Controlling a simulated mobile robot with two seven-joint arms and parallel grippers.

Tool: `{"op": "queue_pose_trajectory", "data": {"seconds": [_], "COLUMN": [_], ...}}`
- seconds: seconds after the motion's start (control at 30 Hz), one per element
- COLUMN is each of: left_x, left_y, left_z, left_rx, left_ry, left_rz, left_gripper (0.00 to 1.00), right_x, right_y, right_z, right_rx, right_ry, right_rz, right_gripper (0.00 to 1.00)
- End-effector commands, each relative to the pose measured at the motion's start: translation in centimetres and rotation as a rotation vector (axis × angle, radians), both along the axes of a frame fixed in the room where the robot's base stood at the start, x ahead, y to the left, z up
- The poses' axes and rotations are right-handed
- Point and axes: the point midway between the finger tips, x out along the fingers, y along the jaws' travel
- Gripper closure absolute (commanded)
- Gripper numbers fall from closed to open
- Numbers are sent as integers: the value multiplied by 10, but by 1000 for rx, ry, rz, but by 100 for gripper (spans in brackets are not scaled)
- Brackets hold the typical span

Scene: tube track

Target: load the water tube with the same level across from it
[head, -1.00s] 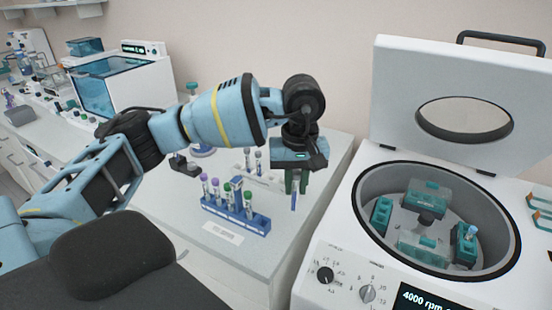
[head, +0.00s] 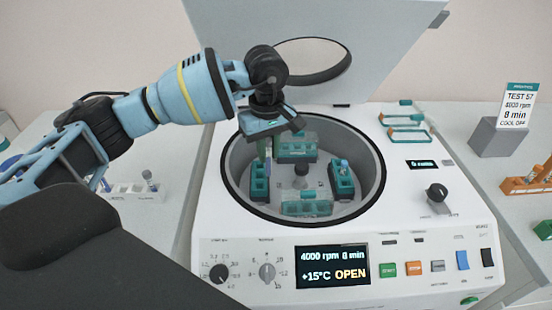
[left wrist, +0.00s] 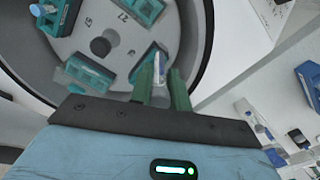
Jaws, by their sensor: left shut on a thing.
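My left gripper (head: 265,150) is shut on a slim water tube, with its fingers over the left side of the open centrifuge bowl (head: 371,165). In the left wrist view the tube (left wrist: 159,72) stands pale and bluish between the green fingers (left wrist: 160,88); its level cannot be read. The left teal bucket (head: 259,184) is just below the fingers. Across the rotor, the right bucket (head: 342,184) holds a blue-capped tube (head: 344,165). The back bucket (head: 297,147) and front bucket (head: 306,208) show no tube. My right gripper is out of view.
The raised lid (head: 225,45) stands behind the bowl. The front panel display (head: 333,265) reads 4000 rpm, 8 min, +15°C, OPEN. Teal-edged covers (head: 408,135) lie on the right deck. An orange rack (head: 525,183) stands at far right.

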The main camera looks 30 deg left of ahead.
Motion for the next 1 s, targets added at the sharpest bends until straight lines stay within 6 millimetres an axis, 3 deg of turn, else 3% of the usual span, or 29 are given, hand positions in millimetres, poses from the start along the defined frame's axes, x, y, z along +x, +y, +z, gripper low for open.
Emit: {"op": "queue_pose_trajectory", "data": {"seconds": [0.03,0.3,0.5,0.7,1.0], "left_x": [8,45,59,64,65], "left_y": [7,48,69,79,80], "left_z": [-11,-28,-35,-36,-37], "left_rx": [-1,-2,-2,-4,-4], "left_ry": [9,10,12,12,11], "left_rz": [104,688,987,1114,1131], "left_gripper": [95,95,95,95,95], "right_x": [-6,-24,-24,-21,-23], "right_y": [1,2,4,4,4], "right_z": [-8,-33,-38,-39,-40], "right_rx": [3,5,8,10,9], "right_ry": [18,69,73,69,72], "right_rz": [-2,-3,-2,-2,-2], "right_gripper": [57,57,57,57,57]}}
